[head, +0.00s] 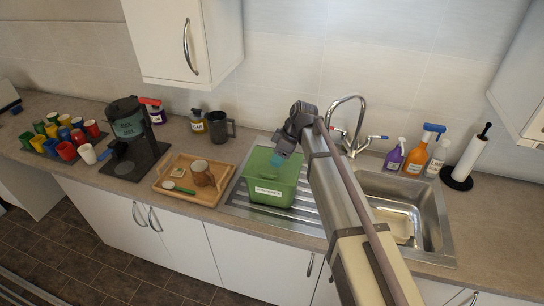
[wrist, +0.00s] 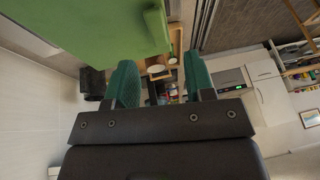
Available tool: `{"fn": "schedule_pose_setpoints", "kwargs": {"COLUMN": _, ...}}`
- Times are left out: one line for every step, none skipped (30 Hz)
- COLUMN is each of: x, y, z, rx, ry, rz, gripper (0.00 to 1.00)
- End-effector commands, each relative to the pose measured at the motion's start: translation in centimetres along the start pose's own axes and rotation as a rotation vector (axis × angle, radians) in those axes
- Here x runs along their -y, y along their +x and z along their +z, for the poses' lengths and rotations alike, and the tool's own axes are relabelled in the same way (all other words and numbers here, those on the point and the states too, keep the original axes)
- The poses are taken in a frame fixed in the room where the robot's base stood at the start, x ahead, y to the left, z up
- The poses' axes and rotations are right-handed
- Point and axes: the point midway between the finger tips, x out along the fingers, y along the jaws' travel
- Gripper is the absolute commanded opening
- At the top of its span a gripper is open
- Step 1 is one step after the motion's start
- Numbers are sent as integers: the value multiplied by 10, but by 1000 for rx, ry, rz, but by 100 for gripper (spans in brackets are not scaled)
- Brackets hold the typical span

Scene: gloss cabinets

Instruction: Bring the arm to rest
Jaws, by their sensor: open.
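My arm (head: 345,210) reaches up from the lower right across the counter, its elbow and wrist bent over the drainboard. My gripper (head: 279,160) hangs at the rim of a green tub (head: 262,195) with a white label. In the wrist view my gripper (wrist: 162,72) shows two green fingers spread apart with nothing between them. The green tub (wrist: 90,25) fills the upper left there, close to the fingers. Whether they touch it cannot be told.
The tub stands on the metal drainboard left of the sink (head: 395,210). A wooden tray (head: 180,195) with a mug lies left. A coffee machine (head: 130,135), coloured cups (head: 65,145), spray bottles (head: 415,155) and a faucet (head: 350,130) stand around. A wall cabinet (head: 185,40) hangs above.

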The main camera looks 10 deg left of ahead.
Motion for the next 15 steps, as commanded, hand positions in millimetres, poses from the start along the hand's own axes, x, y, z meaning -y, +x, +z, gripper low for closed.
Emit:
{"fn": "schedule_pose_setpoints", "kwargs": {"x": 2, "y": -22, "z": -5, "rx": 0, "ry": 0, "rz": 0, "gripper": 49}}
{"fn": "schedule_pose_setpoints", "kwargs": {"x": 2, "y": -27, "z": -4, "rx": 0, "ry": 0, "rz": 0, "gripper": 49}}
{"fn": "schedule_pose_setpoints", "kwargs": {"x": 2, "y": -31, "z": -3, "rx": 0, "ry": -1, "rz": 0, "gripper": 49}}
{"fn": "schedule_pose_setpoints", "kwargs": {"x": 1, "y": -33, "z": -2, "rx": 0, "ry": -1, "rz": 0, "gripper": 49}}
{"fn": "schedule_pose_setpoints", "kwargs": {"x": 1, "y": -34, "z": -2, "rx": 0, "ry": -1, "rz": 0, "gripper": 49}}
{"fn": "schedule_pose_setpoints", "kwargs": {"x": 1, "y": -34, "z": -1, "rx": 0, "ry": -1, "rz": 0, "gripper": 49}}
{"fn": "schedule_pose_setpoints", "kwargs": {"x": 1, "y": -33, "z": 0, "rx": 0, "ry": -1, "rz": 0, "gripper": 49}}
{"fn": "schedule_pose_setpoints", "kwargs": {"x": 1, "y": -32, "z": 0, "rx": 0, "ry": -1, "rz": -1, "gripper": 49}}
{"fn": "schedule_pose_setpoints", "kwargs": {"x": 1, "y": -31, "z": 0, "rx": 0, "ry": -1, "rz": -1, "gripper": 49}}
{"fn": "schedule_pose_setpoints", "kwargs": {"x": 1, "y": -31, "z": 0, "rx": 0, "ry": -1, "rz": -1, "gripper": 49}}
{"fn": "schedule_pose_setpoints", "kwargs": {"x": 1, "y": -31, "z": 0, "rx": 0, "ry": -1, "rz": -1, "gripper": 49}}
{"fn": "schedule_pose_setpoints", "kwargs": {"x": 1, "y": -31, "z": 0, "rx": 0, "ry": -1, "rz": -1, "gripper": 49}}
{"fn": "schedule_pose_setpoints", "kwargs": {"x": 1, "y": -31, "z": 0, "rx": 0, "ry": -1, "rz": -1, "gripper": 49}}
{"fn": "schedule_pose_setpoints", "kwargs": {"x": 1, "y": -31, "z": 0, "rx": 0, "ry": -1, "rz": -1, "gripper": 49}}
{"fn": "schedule_pose_setpoints", "kwargs": {"x": 1, "y": -31, "z": 0, "rx": 0, "ry": -1, "rz": -1, "gripper": 49}}
